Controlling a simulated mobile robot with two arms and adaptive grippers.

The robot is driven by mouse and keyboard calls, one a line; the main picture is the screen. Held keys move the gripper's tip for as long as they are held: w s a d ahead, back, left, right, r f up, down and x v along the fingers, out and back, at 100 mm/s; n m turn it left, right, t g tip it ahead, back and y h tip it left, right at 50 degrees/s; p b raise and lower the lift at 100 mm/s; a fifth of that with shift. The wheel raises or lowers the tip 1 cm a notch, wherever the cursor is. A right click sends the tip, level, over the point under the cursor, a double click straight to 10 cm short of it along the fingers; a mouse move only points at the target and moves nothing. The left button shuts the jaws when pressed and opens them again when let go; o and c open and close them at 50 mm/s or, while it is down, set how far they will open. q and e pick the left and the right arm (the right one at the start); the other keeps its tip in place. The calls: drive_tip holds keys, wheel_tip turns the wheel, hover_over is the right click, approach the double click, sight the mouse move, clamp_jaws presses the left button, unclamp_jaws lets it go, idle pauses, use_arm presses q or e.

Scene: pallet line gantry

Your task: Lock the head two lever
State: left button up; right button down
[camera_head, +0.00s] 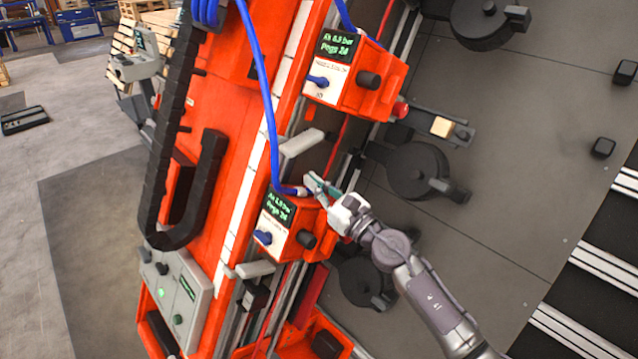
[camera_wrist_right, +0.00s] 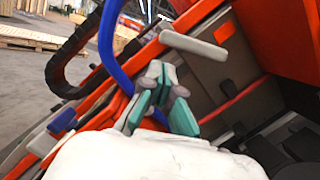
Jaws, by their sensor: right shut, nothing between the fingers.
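Two orange head boxes sit on the slanted orange gantry, an upper one (camera_head: 378,99) and a lower one (camera_head: 312,216). Their labels are too small to read for a head number. A pale grey lever (camera_head: 301,142) lies below the upper box, and another grey lever (camera_head: 255,269) lies below the lower box. My right gripper (camera_head: 312,180) is shut and empty above the lower box, just below the upper grey lever. In the wrist view its teal fingers (camera_wrist_right: 158,72) meet near a blue hose, with a grey lever (camera_wrist_right: 194,47) just beyond, apparently apart. My left gripper is out of view.
A blue hose (camera_head: 262,95) runs down to the lower box beside my fingers. A black cable chain (camera_head: 170,140) hangs at left. Dark round clamps (camera_head: 416,170) stand on the grey plate (camera_head: 520,190) at right. A green-lit control panel (camera_head: 178,302) is at lower left.

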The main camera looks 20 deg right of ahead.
sight(302, 142)
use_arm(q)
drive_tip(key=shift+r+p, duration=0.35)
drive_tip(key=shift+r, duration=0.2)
use_arm(e)
drive_tip(key=x, duration=0.6)
drive_tip(key=shift+w, duration=0.1)
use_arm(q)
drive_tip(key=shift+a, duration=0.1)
use_arm(e)
drive_tip(key=shift+d, duration=0.1)
